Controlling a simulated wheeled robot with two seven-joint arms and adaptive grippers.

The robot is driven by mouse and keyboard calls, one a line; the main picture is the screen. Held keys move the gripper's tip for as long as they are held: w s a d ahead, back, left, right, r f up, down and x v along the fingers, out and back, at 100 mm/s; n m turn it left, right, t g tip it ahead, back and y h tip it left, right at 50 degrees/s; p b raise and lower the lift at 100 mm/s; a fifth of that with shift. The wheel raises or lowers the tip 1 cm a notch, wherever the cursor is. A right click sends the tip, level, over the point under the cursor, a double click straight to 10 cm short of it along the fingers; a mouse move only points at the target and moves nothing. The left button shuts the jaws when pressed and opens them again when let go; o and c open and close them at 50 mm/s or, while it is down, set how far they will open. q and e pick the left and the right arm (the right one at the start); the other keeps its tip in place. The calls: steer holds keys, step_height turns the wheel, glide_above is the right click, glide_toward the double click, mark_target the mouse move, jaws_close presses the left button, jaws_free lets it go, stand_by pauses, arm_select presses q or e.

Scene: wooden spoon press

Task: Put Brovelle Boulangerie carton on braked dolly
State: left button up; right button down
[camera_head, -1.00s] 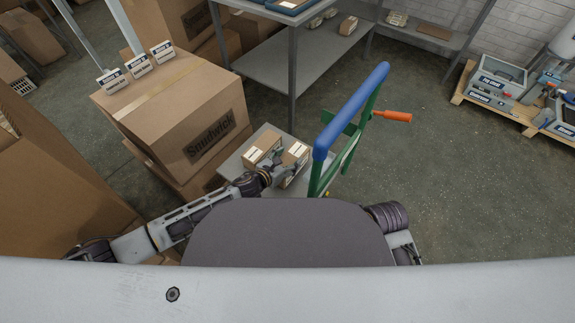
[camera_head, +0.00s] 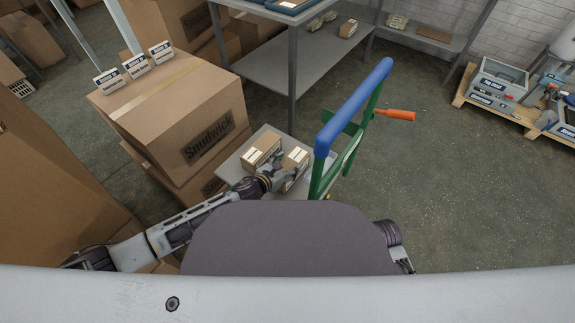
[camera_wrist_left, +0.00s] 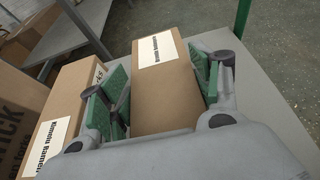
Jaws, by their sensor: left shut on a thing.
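Two small brown cartons with white labels are at the grey deck (camera_head: 230,170). My left gripper (camera_head: 281,174) is shut on the right-hand carton (camera_head: 296,158); its green pads flank that carton (camera_wrist_left: 160,85) in the left wrist view. The other carton (camera_head: 262,150) stands close on its left and also shows in the wrist view (camera_wrist_left: 62,110). The labels are too blurred to read surely. A green frame with a blue handle (camera_head: 352,108) and orange lever (camera_head: 396,115) rises at the deck's right. I cannot tell whether the held carton touches the deck. My right gripper is out of view.
A large carton (camera_head: 180,105) on other boxes stands just left of the deck. A grey shelf table (camera_head: 262,65) is behind it. A wooden pallet (camera_head: 510,115) with machines is at the far right. Open floor (camera_head: 450,190) lies to the right.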

arm_select(q)
steer(key=o, duration=1.2)
steer(key=shift+s+a+r, duration=0.25)
steer(key=shift+s+a, duration=0.05)
steer(key=shift+s, duration=0.05)
steer(key=p+v, duration=0.1)
steer(key=v, duration=0.1)
steer(key=shift+s+a+r, duration=0.1)
steer(key=shift+s+a, duration=0.05)
steer(key=shift+s, duration=0.1)
steer(key=p+v, duration=0.2)
steer(key=v, duration=0.6)
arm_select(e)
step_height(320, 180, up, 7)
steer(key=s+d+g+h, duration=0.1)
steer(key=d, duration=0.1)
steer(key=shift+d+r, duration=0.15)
arm_select(q)
steer(key=shift+s+a, duration=0.1)
steer(key=shift+s, duration=0.05)
